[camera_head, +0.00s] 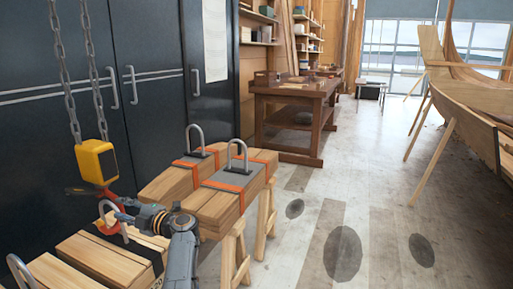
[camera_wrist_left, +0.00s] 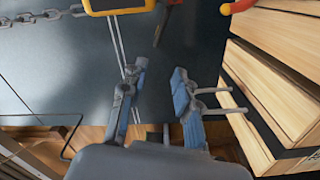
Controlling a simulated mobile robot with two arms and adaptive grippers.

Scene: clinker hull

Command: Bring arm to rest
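My left arm comes in at the bottom of the head view, and its left gripper (camera_head: 122,214) is beside the orange-red hook (camera_head: 109,228) of a yellow hoist block (camera_head: 97,161). In the left wrist view the two blue-padded fingers of this gripper (camera_wrist_left: 155,82) stand apart with nothing between them. The hoist block (camera_wrist_left: 117,6) shows at the top edge there, beyond the fingertips. Whether the gripper touches the hook cannot be told. My right gripper is not in view.
Timber bundles (camera_head: 228,206) with metal lifting loops rest on wooden trestles (camera_head: 265,217). Another timber stack (camera_head: 105,257) lies at lower left. Chains (camera_head: 64,70) hang before dark cabinets (camera_head: 150,60). A workbench (camera_head: 293,98) and a boat hull (camera_head: 475,98) stand farther back. The floor between them is clear.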

